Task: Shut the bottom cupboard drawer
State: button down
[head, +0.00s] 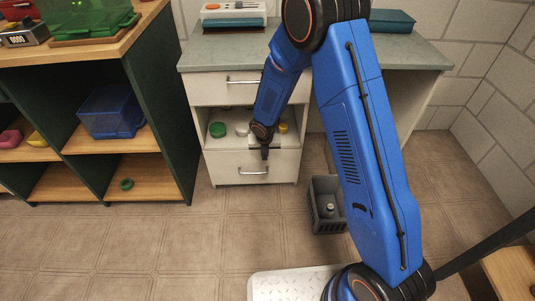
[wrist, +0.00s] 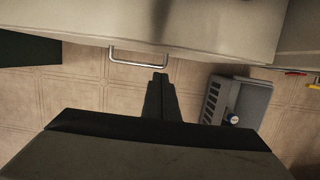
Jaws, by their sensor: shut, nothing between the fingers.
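The cupboard (head: 190,92) is off-white under a grey-green worktop. Its bottom drawer (head: 225,173) has a pale front and a metal bar handle (head: 253,172), which also shows in the wrist view (wrist: 138,63). How far this drawer stands out is hard to tell. My gripper (head: 264,153) points down at the drawer's front, just above and right of the handle. In the wrist view its dark fingers (wrist: 160,82) are together and empty, close to the right end of the handle. Contact with the drawer front cannot be told.
An upper drawer (head: 213,87) looks shut. Between it and the bottom front, a green item (head: 217,130) and a yellow item (head: 283,127) show. A grey crate (head: 325,222) stands on the floor right of the cupboard. A green shelf unit (head: 160,110) stands left. Floor in front is clear.

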jog(key=v, duration=1)
jog(key=s+d+r+m+t, duration=0.1)
jog(key=s+d+r+m, duration=0.7)
jog(key=r, duration=0.3)
jog(key=s+d+r+m, duration=0.5)
jog(key=d+r+m, duration=0.45)
jog(key=r, duration=0.25)
jog(key=s+d+r+m, duration=0.2)
jog(key=s+m, duration=0.4)
jog(key=s, duration=0.2)
jog(key=s+d+r+m, duration=0.2)
jog(key=s+m, duration=0.4)
jog(key=s, duration=0.1)
jog(key=s+d+r+m+t, duration=0.1)
jog(key=s+d+r+m, duration=0.1)
jog(key=s+m, duration=0.4)
jog(key=s+r, duration=0.1)
jog(key=s, duration=0.1)
jog(key=shift+s+d, duration=0.3)
jog(key=shift+d, duration=0.05)
